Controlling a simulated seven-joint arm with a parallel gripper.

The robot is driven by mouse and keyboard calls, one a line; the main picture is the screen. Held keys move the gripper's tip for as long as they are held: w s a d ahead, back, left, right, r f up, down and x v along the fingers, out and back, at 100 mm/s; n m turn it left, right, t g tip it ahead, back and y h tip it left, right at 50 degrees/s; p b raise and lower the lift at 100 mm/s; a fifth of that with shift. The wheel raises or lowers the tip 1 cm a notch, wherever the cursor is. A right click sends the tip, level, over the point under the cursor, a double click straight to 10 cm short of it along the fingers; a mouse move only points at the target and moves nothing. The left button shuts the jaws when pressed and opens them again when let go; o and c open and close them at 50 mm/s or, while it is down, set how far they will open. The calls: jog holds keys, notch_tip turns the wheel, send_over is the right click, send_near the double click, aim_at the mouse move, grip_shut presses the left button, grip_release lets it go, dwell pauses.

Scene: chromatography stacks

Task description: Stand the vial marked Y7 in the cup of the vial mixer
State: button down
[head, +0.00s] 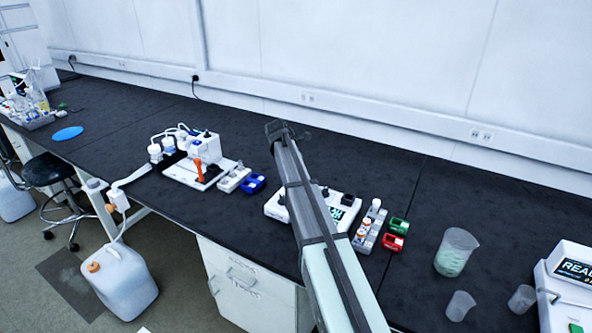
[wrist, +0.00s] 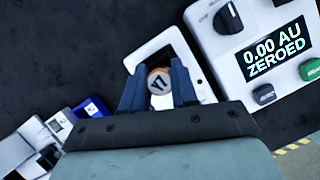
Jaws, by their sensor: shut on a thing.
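In the wrist view my gripper (wrist: 158,84) is shut on a vial (wrist: 159,81) with a white cap top and an orange rim. The dark mark on the cap seems to be Y7, though it is partly hard to read. The vial is seen from above, over a white square frame (wrist: 148,50) with a dark inside. I cannot tell how high it is above that frame. In the head view my arm hides the vial and the jaws. I cannot tell for sure which device is the vial mixer.
A white device (wrist: 262,40) reads "0.00 AU ZEROED". A rack (head: 367,228) with orange-ringed vials stands beside red (head: 393,242) and green (head: 399,226) blocks. Beakers (head: 456,251) and a device with a screen (head: 572,270) are at right. A device with an orange lever (head: 200,172) is at left.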

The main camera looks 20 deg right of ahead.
jog(key=shift+f, duration=0.55)
dwell(0.4)
jog(key=c, duration=0.8)
grip_release()
jog(key=shift+r, duration=0.1)
jog(key=shift+r, duration=3.9)
